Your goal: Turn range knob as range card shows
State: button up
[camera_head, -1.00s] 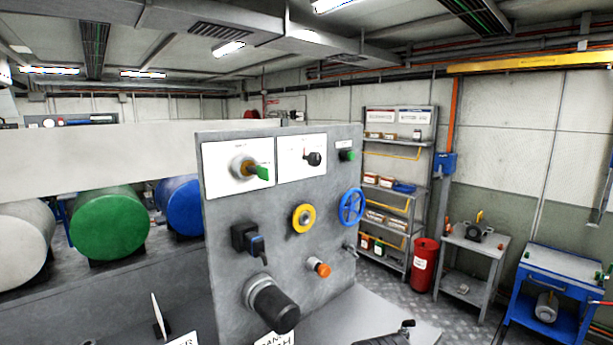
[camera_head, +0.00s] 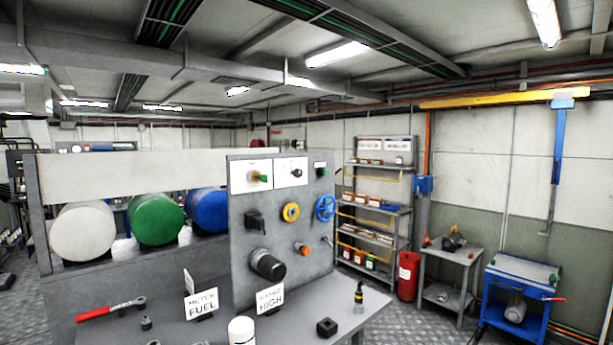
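A small white card (camera_head: 270,298) stands on the bench below the panel; its large word reads HIGH and the smaller word above looks like RANGE. The grey upright panel (camera_head: 240,240) carries two white plates at its top. The left plate has a knob with a green end (camera_head: 258,178) pointing right. The right plate has a small black knob (camera_head: 297,173). The plate lettering is too small to read, so I cannot tell which knob is the range knob. My gripper is not in view.
The panel also bears a black switch (camera_head: 255,221), yellow ring (camera_head: 290,212), blue handwheel (camera_head: 325,208), orange button (camera_head: 303,249) and large black cylinder (camera_head: 268,265). A METER FUEL card (camera_head: 200,304), red-handled wrench (camera_head: 110,309), white cylinder (camera_head: 241,331) and black block (camera_head: 327,327) are on the bench.

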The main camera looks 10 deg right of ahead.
aim_at(297, 172)
jog(key=z, duration=0.6)
jog(key=i, duration=1.2)
jog(key=u, duration=0.45)
